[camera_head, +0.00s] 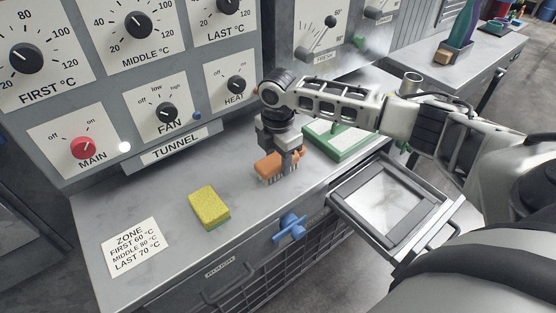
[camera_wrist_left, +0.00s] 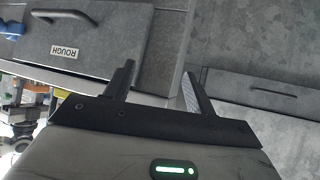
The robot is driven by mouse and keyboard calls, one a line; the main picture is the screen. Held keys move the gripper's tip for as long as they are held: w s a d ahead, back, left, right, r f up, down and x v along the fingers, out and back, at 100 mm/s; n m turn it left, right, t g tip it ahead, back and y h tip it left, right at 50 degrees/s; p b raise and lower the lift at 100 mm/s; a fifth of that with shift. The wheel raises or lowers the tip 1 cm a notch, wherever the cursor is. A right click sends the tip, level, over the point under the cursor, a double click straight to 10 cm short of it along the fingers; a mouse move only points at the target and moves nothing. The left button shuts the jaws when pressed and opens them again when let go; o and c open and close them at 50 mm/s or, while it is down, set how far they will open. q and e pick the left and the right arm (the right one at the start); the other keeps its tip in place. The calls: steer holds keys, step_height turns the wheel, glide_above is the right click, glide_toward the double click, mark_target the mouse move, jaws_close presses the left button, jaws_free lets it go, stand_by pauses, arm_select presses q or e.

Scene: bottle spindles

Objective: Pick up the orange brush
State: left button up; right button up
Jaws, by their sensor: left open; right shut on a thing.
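The orange brush (camera_head: 268,167) is on or just above the grey counter, in the middle of the head view, its dark bristles pointing down. My right gripper (camera_head: 283,158) reaches down from above and is shut on the orange brush. Its fingers hide part of the brush. Whether the bristles touch the counter I cannot tell. My left gripper (camera_wrist_left: 155,92) shows only in the left wrist view, open and empty, with its fingers apart in front of grey drawer fronts.
A yellow-green sponge (camera_head: 209,207) and a zone card (camera_head: 138,247) lie left of the brush on the counter (camera_head: 175,200). A green-edged white tray (camera_head: 340,138) lies behind right. A blue valve handle (camera_head: 290,228) sticks out at the front edge. An open drawer (camera_head: 388,205) juts out right.

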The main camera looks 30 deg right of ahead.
mark_target(278, 158)
steer(key=shift+r, duration=0.4)
step_height(278, 158, up, 3)
steer(key=shift+s+f, duration=0.1)
steer(key=shift+f, duration=0.1)
steer(key=s+a+r, duration=0.2)
steer(key=s+r, duration=0.7)
steer(key=s, duration=0.4)
steer(key=shift+s+r, duration=0.2)
steer(key=shift+s, duration=0.1)
steer(key=shift+a, duration=0.1)
steer(key=shift+o, duration=0.7)
